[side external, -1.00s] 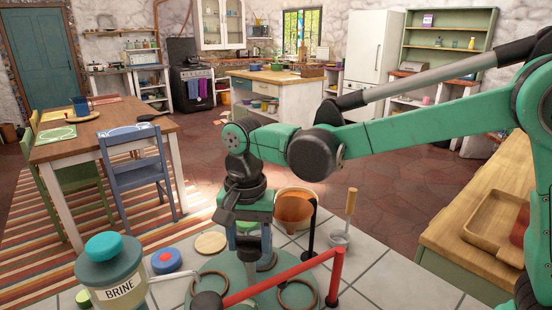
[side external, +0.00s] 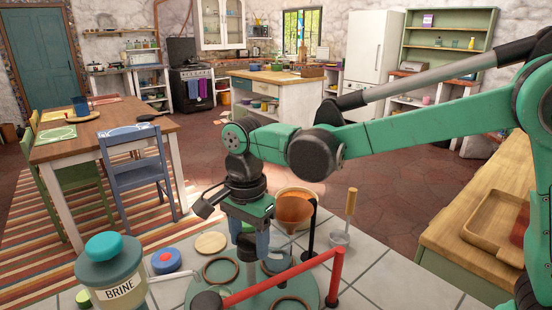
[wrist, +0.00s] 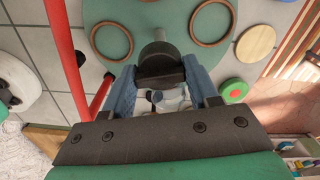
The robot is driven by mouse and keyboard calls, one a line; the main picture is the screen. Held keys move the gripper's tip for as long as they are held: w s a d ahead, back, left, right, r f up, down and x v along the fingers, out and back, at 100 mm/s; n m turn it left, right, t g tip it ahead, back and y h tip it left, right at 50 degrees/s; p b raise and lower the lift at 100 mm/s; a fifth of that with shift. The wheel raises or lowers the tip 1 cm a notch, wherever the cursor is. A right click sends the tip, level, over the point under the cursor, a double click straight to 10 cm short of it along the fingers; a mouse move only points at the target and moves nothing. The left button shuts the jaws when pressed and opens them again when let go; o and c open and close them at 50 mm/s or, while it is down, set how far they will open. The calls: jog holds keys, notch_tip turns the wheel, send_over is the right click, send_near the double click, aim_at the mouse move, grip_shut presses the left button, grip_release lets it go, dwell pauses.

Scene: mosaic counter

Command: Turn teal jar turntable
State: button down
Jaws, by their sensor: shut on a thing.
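The turntable (side external: 203,293) is a round teal disc on the tiled counter, with brown rings on it; it also fills the top of the wrist view (wrist: 178,20). A grey upright post (side external: 250,270) stands near its middle. My gripper (side external: 249,243) is above the disc, its blue fingers shut on the post's top. In the wrist view the fingers (wrist: 160,78) sit either side of a dark block at the post. A jar labelled BRINE (side external: 118,288) with a teal lid stands left of the disc, apart from my gripper.
A red bar (side external: 285,276) crosses in front of the turntable to a red post at right. A blue-and-red round item (side external: 166,261) and a wooden disc (side external: 211,243) lie to the left.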

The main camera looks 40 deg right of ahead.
jog(key=shift+m, duration=1.6)
jog(key=c, duration=0.5)
grip_release()
jog(key=shift+r, duration=2.85)
jog(key=shift+d, duration=0.1)
